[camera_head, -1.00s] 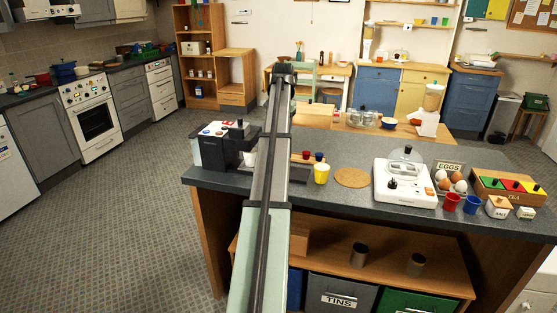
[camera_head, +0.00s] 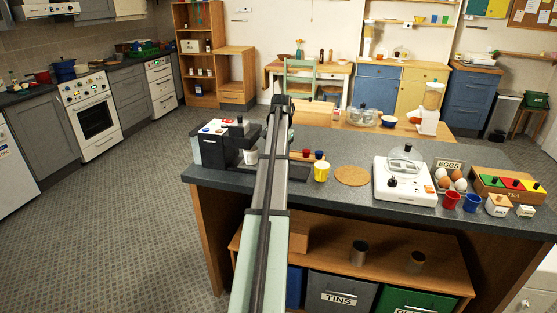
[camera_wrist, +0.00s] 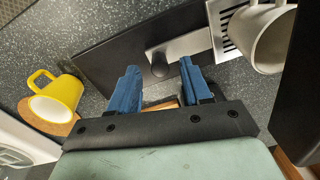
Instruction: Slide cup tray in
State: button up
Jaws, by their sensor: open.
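The coffee machine (camera_head: 213,150) stands at the left end of the dark counter. A white cup (camera_wrist: 268,36) stands on the slotted grille (camera_wrist: 228,30) of the cup tray; the cup also shows left of my arm in the head view (camera_head: 250,157). A metal strip (camera_wrist: 186,46) with a black knob (camera_wrist: 160,66) extends from the grille over a dark slab (camera_wrist: 110,50). My gripper (camera_wrist: 158,80) is open, blue fingers apart, with the knob in line with the gap just beyond the tips. Contact cannot be told. In the head view my arm hides the gripper.
A yellow mug (camera_wrist: 58,97) stands left of my fingers in the wrist view, near a cork mat (camera_head: 352,177). A white appliance (camera_head: 404,185) is further right.

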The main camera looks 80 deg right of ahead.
jog(key=shift+f, duration=1.15)
grip_shut()
